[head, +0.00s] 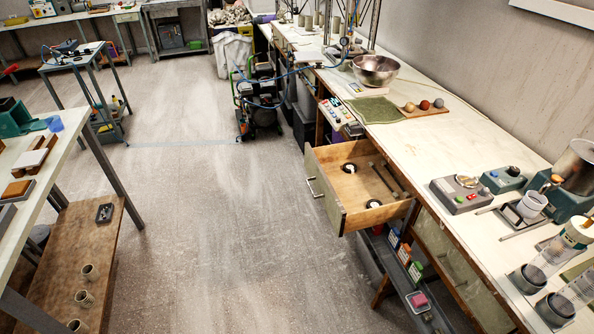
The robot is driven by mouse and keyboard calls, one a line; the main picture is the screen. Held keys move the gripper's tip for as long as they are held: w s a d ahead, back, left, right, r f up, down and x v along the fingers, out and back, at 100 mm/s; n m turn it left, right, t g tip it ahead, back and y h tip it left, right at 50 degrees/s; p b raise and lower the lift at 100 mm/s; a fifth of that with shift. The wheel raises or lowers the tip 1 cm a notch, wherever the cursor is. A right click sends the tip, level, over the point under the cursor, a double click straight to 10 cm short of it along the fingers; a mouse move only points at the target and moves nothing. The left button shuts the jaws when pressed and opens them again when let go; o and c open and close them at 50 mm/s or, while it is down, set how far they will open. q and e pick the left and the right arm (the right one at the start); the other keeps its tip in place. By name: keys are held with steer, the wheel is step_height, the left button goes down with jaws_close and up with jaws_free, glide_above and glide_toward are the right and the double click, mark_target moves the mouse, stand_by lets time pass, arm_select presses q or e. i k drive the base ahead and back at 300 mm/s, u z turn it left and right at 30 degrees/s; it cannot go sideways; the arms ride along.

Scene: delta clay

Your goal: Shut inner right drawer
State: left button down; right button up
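An open wooden drawer (341,214) with a pale grey-green front juts out to the left from under the long workbench on the right. Its metal handle (314,188) is on the front face. A second drawer front (461,270), nearer and to the right along the same bench, sits flush with the bench. Neither of my grippers is in the head view.
The workbench top (419,150) holds a metal bowl (376,69), a green cloth and several instruments. A wheeled compressor (258,97) stands on the floor beyond the drawer. A shelf with small boxes is below the drawer. The floor left of the drawer is clear.

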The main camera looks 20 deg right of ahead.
mark_target(344, 197)
steer(key=z, duration=0.5)
steer(key=i, duration=1.3)
steer(key=z, duration=0.55)
